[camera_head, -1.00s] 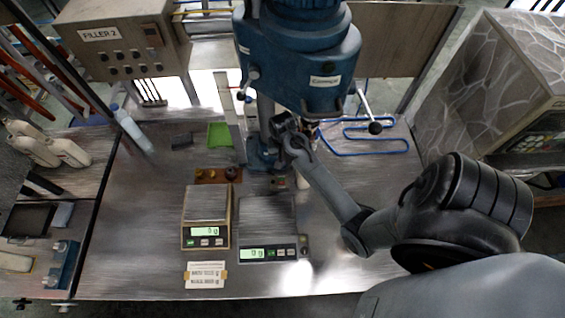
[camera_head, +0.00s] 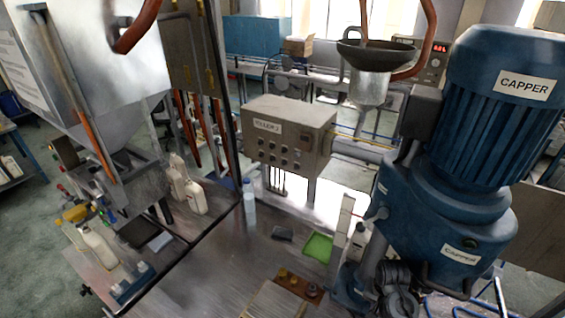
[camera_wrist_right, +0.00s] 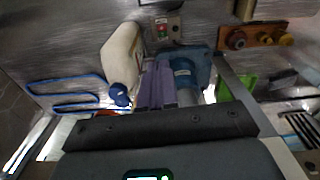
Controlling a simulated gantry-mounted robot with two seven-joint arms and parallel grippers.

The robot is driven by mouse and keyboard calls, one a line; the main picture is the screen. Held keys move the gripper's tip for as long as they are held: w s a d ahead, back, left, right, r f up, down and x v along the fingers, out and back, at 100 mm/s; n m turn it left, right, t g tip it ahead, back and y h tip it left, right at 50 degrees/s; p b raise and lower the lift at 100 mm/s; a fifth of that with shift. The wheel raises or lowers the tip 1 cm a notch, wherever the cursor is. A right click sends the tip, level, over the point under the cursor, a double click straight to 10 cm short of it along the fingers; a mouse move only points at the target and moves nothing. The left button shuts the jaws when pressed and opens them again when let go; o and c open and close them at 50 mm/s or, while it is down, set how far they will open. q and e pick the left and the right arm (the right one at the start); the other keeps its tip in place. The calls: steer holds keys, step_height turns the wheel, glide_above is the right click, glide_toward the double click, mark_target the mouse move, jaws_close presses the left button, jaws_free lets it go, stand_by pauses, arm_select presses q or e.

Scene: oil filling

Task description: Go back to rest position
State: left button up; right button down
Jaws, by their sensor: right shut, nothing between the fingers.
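My right gripper (camera_wrist_right: 156,85) shows in the right wrist view as pale purple-grey fingers, shut and with nothing between them. A white bottle (camera_wrist_right: 122,52) with a blue cap (camera_wrist_right: 120,95) is just left of the fingers in that view; I cannot tell whether they touch. In the head view, dark parts of my right arm show at the bottom, beside the blue capper (camera_head: 445,225), and its fingertips are hidden. My left gripper is in neither current view.
The grey filler box (camera_head: 290,135) stands behind the steel table. A green tray (camera_head: 318,247) and a brown cap holder (camera_head: 298,284) lie left of the capper. White bottles (camera_head: 190,190) stand at the left. A blue loop (camera_wrist_right: 65,95) shows in the wrist view.

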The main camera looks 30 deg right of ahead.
steer(key=s+a+r+n+t, duration=0.1)
steer(key=s+a+r+n, duration=0.1)
steer(key=a, duration=0.5)
steer(key=s+a+r+n+t+p, duration=0.1)
steer(key=s+a+r+n, duration=0.1)
steer(key=s+a+n, duration=0.3)
steer(key=s+a+r+n+t, duration=0.1)
steer(key=s+a+r+n, duration=0.2)
steer(key=a+n, duration=0.3)
steer(key=a, duration=0.4)
steer(key=shift+s+y, duration=0.3)
steer(key=shift+s, duration=0.1)
steer(key=shift+r, duration=0.1)
